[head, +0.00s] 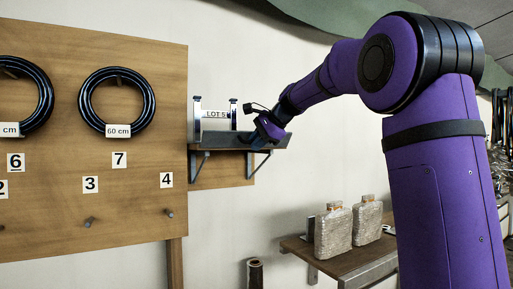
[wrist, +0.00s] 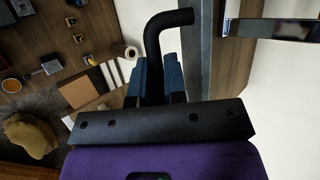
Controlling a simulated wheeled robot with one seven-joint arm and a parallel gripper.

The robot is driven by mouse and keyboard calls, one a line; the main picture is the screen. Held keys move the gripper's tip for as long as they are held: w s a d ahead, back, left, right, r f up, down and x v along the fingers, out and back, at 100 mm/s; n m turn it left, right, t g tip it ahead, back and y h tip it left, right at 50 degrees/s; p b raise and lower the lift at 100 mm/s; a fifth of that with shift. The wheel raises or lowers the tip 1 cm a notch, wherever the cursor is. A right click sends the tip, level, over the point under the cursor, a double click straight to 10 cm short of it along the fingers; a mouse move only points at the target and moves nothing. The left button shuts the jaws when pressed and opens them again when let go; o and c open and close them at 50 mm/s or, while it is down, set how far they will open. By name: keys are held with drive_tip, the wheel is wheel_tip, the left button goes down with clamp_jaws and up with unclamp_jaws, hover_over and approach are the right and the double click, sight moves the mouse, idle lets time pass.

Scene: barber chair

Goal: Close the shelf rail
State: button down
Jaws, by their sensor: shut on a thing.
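The wall shelf (head: 226,145) is at the middle of the head view, with a grey edge and brackets below. My gripper (head: 266,130) is at the shelf's right front in the head view. In the wrist view my gripper (wrist: 156,82) has its blue fingers shut on the black shelf rail (wrist: 153,45). The rail runs out from between the fingers and bends right to the grey shelf edge (wrist: 197,50). In the head view my wrist hides most of the rail, so its full position cannot be told.
A wooden board (head: 130,200) with black rings (head: 117,76) stands to the left. The wall between is clear.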

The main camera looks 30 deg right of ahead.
drive_tip(key=shift+w+r+m+g, duration=0.2)
drive_tip(key=shift+w+r+g, duration=0.2)
drive_tip(key=shift+g, duration=0.65)
drive_tip(key=shift+w+r+m+g, duration=0.25)
drive_tip(key=shift+r+g, duration=0.2)
drive_tip(key=shift+g, duration=0.65)
drive_tip(key=shift+w+r+m+g, duration=0.15)
drive_tip(key=shift+w+r+g, duration=0.25)
drive_tip(key=shift+g, duration=0.65)
drive_tip(key=shift+r, duration=0.1)
drive_tip(key=shift+a, duration=0.1)
drive_tip(key=c, duration=1.5)
unclamp_jaws()
drive_tip(key=shift+o, duration=0.2)
drive_tip(key=shift+r, duration=0.1)
drive_tip(key=s+d+r, duration=0.2)
drive_tip(key=d, duration=0.4)
drive_tip(key=s+d+r, duration=0.2)
drive_tip(key=s+d, duration=0.1)
drive_tip(key=d, duration=0.3)
drive_tip(key=shift+s+d+r, duration=0.2)
drive_tip(key=shift+s+d, duration=0.1)
drive_tip(key=shift+d, duration=0.1)
